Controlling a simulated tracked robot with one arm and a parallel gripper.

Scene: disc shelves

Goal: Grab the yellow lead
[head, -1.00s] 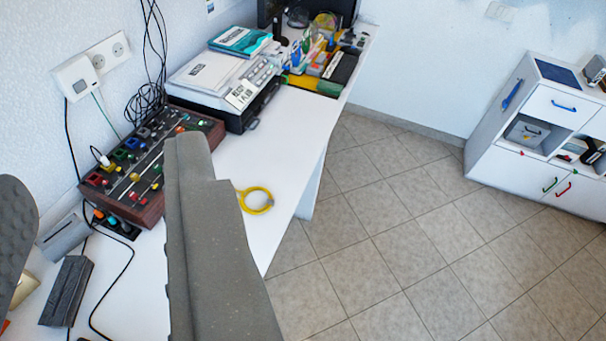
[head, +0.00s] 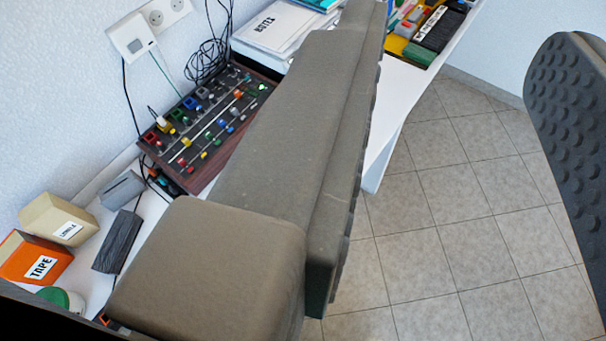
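The yellow lead does not show now; a large grey finger covers the part of the white desk (head: 396,120) where it lay a second ago. My gripper (head: 455,110) is open, with wide empty space between its fingers. One finger runs diagonally across the middle of the view, over the desk. The other, with a bumpy pad, stands at the right edge, in front of the wall and floor. I cannot tell how far either finger is from the lead.
A control panel with coloured knobs (head: 215,122) stands against the wall beside the finger. Orange (head: 30,255) and beige (head: 55,218) boxes sit at lower left. Tiled floor (head: 450,235) is clear at right.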

